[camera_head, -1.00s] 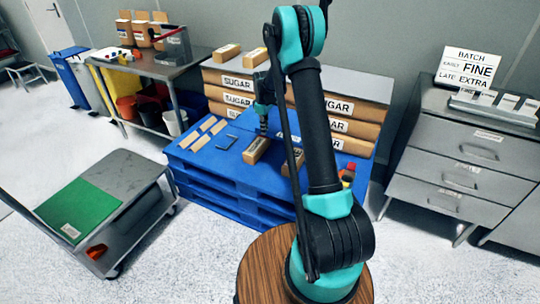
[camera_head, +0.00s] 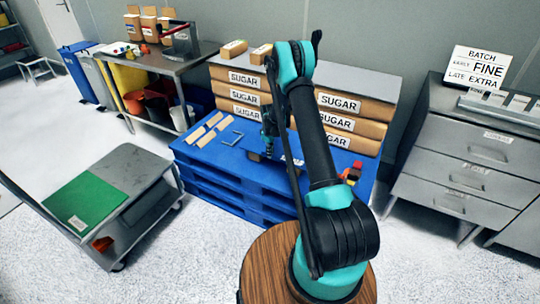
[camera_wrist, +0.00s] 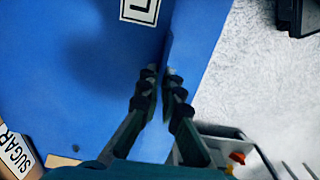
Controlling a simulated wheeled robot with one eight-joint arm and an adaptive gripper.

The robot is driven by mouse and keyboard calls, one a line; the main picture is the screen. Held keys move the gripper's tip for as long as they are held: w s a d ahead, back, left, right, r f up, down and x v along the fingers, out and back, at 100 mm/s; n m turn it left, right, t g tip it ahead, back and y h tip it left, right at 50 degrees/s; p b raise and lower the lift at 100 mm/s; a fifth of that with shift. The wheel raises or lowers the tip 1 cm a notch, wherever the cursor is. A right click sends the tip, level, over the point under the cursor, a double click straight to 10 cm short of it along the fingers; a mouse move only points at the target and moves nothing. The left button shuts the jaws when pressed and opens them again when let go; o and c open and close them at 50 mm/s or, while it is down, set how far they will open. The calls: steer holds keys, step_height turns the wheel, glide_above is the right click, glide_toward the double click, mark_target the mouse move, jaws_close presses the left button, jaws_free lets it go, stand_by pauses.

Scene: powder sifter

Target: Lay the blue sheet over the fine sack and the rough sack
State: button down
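The blue sheet (camera_wrist: 80,60) fills much of the wrist view, with its edge running past my fingertips. It is hard to separate from the blue pallet. My gripper (camera_wrist: 172,72) has its fingertips close together at that edge and looks shut on the sheet. In the head view my gripper (camera_head: 268,154) is low over the pallet, beside a small sack (camera_head: 253,157) that shows only as a dark front under blue. A second small sack (camera_head: 292,161) shows a pale label to the right, partly behind my arm. I cannot tell which is fine or rough.
Large sugar sacks (camera_head: 246,95) are stacked behind on the blue pallet (camera_head: 215,170). Tan blocks (camera_head: 196,134) lie at its left. Small red and yellow items (camera_head: 352,172) stand at its right. A trolley (camera_head: 130,165) with a green sheet (camera_head: 86,203) stands on the left.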

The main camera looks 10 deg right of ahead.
steer(key=shift+f, duration=0.5)
steer(key=shift+f, duration=0.45)
steer(key=c, duration=1.7)
jaws_free()
